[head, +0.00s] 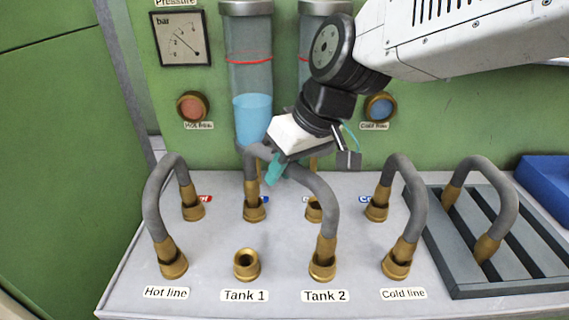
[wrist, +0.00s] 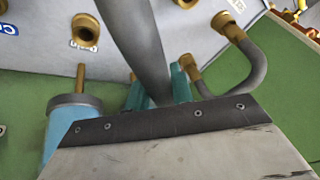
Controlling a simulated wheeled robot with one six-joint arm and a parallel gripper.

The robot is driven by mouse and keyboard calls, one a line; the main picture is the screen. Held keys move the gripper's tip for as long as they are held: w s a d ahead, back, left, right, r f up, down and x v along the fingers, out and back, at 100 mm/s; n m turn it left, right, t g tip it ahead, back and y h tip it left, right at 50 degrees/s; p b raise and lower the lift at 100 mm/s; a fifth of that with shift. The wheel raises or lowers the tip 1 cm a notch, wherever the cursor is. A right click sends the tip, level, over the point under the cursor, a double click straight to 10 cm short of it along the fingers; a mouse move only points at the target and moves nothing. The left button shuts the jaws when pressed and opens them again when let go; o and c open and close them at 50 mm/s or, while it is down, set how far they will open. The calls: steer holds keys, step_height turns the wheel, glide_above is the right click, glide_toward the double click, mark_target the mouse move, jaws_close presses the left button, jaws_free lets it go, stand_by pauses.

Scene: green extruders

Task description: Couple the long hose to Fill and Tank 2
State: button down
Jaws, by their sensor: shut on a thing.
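A grey hose with brass ends (head: 318,195) arches diagonally across the panel; it also shows in the wrist view (wrist: 140,45). Its front end stands at the Tank 2 socket (head: 322,271). Its rear end stands at the second rear socket from the left (head: 255,212), beside a blue label mostly hidden by the hose. Both ends look upright in their sockets; how deep they sit is unclear. My gripper (head: 274,170) has its teal fingers shut around the hose near the top of the arch, and the fingers (wrist: 158,90) flank it in the wrist view.
The Tank 1 socket (head: 246,264) and third rear socket (head: 314,209) are empty. Other hoses stand at Hot line (head: 153,205) and Cold line (head: 414,195), close on either side. A further hose (head: 485,180) rests on the slatted rack (head: 470,285). Glass tanks (head: 250,85) stand behind.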

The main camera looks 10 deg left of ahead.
steer(key=shift+f, duration=0.55)
steer(key=c, duration=1.1)
jaws_free()
steer(key=shift+c, duration=0.2)
steer(key=v, duration=0.7)
steer(key=shift+d+r, duration=0.1)
steer(key=shift+r, duration=0.1)
steer(key=d+m, duration=0.1)
steer(key=d, duration=0.5)
steer(key=s+d+f+m+h, duration=0.1)
steer(key=d+m, duration=0.1)
steer(key=d, duration=0.5)
steer(key=s+d+m+t+h, duration=0.1)
steer(key=d+m, duration=0.1)
steer(key=d, duration=0.5)
steer(key=shift+s+f, duration=0.2)
steer(key=shift+s, duration=0.05)
steer(key=s+d+f+m+h, duration=0.1)
steer(key=s+d+f+m, duration=0.1)
steer(key=s+d, duration=0.3)
steer(key=s+d+f+m+h, duration=0.2)
steer(key=s+d+f+m, duration=0.1)
steer(key=d, duration=0.6)
steer(key=shift+s+m, duration=0.6)
steer(key=shift+s, duration=0.3)
steer(key=shift+a, duration=0.1)
